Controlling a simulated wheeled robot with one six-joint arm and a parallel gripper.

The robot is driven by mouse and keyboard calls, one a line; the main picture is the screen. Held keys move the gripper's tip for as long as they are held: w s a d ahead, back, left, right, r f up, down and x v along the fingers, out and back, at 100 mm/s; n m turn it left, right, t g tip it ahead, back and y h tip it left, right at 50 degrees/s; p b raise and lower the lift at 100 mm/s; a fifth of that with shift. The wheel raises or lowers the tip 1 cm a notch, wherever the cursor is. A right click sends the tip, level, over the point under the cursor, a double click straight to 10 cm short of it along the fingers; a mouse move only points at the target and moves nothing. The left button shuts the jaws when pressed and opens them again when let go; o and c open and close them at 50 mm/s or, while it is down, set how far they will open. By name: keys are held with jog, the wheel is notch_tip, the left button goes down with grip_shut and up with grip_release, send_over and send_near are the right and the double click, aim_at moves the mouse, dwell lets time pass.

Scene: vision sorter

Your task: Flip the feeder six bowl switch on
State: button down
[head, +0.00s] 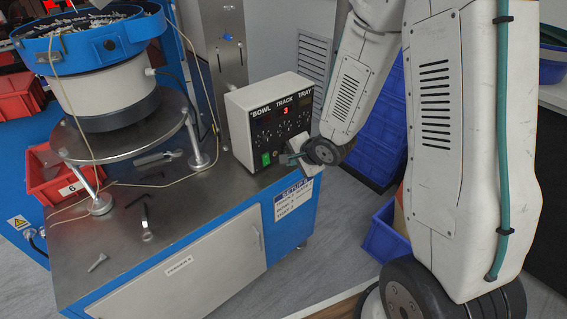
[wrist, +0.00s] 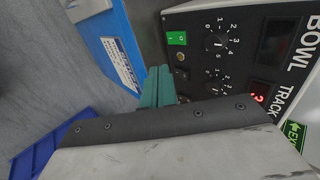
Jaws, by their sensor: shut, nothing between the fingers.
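The feeder's control box (head: 265,125), marked BOWL, TRACK and TRAY, stands at the back right of the metal bench. Its green bowl switch (head: 266,159) sits low on the left of the front panel. The switch also shows at the top of the wrist view (wrist: 177,38); whether it is on or off cannot be told. My gripper (head: 286,159) is just in front of the panel, to the right of the switch in the head view. Its teal fingers (wrist: 159,70) are shut and empty, below the switch in the wrist view and apparently apart from it.
A blue-rimmed vibratory bowl (head: 90,45) stands on a round plate at the left. A red bin (head: 65,182) labelled 6 is beneath it. Loose tools, including a black hex key (head: 138,200), lie on the bench. Blue crates (head: 378,125) stand behind my arm.

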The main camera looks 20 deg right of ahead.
aim_at(266, 160)
jog(key=shift+s+d+r, duration=0.1)
jog(key=shift+s+r, duration=0.3)
jog(key=shift+r, duration=0.1)
jog(key=shift+s+d+f, duration=0.15)
jog(key=shift+f, duration=0.6)
jog(key=x, duration=0.4)
jog(key=w+r+x, duration=0.1)
jog(key=x, duration=0.7)
jog(key=shift+w+a, duration=0.4)
jog(key=shift+w, duration=0.35)
